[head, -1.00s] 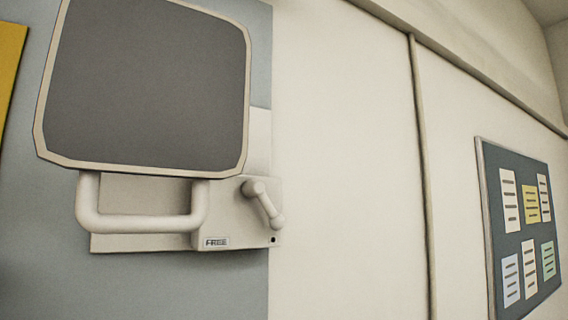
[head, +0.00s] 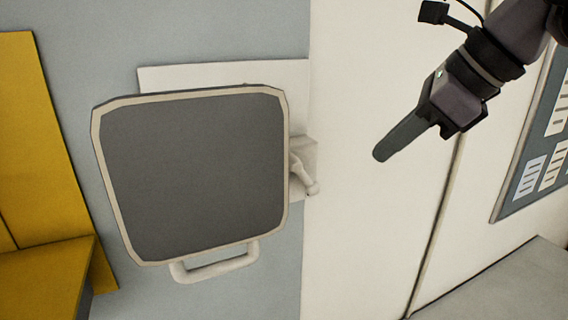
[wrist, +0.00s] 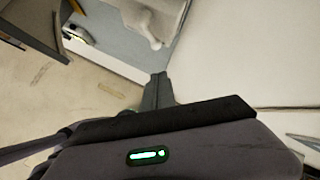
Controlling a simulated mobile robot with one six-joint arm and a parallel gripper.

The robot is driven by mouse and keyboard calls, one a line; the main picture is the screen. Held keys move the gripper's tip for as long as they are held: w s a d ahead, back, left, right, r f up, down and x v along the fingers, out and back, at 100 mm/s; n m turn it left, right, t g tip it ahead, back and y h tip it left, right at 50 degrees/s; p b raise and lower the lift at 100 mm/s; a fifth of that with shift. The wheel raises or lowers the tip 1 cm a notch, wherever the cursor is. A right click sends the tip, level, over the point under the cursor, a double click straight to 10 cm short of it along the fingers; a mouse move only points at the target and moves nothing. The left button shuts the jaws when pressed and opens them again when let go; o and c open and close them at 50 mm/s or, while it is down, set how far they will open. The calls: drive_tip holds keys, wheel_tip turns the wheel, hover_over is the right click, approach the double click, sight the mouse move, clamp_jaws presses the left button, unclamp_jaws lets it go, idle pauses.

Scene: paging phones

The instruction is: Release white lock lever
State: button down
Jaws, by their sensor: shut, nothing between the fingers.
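The white lock lever (head: 304,177) juts out past the right edge of a grey padded panel (head: 195,170) in the head view. It slants down to the right, and its pivot end is partly hidden by the panel. Its pale housing (head: 309,150) shows behind it. My gripper (head: 383,154) is shut and empty, to the right of the lever and apart from it, pointing down-left. In the wrist view, my gripper's fingertips (wrist: 160,78) lie below what looks like the lever (wrist: 147,32), with a gap between them.
The grey panel stands out in front of the wall left of the lever. A pale loop handle (head: 218,268) hangs below it. A yellow piece (head: 40,150) stands at far left, and a notice board (head: 535,150) at right. The white wall right of the lever is bare.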

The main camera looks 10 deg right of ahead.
sight(316, 187)
drive_tip(key=x, duration=0.4)
drive_tip(key=a+b+x, duration=0.1)
drive_tip(key=x, duration=0.3)
drive_tip(key=a+r+x, duration=0.1)
drive_tip(key=x, duration=0.2)
drive_tip(key=shift+w+a+f, duration=0.15)
drive_tip(key=shift+w+f, duration=0.1)
drive_tip(key=shift+w, duration=0.05)
drive_tip(key=shift+w+a+f, duration=0.1)
drive_tip(key=shift+w+a, duration=0.25)
drive_tip(key=shift+a, duration=0.1)
drive_tip(key=shift+s, duration=0.1)
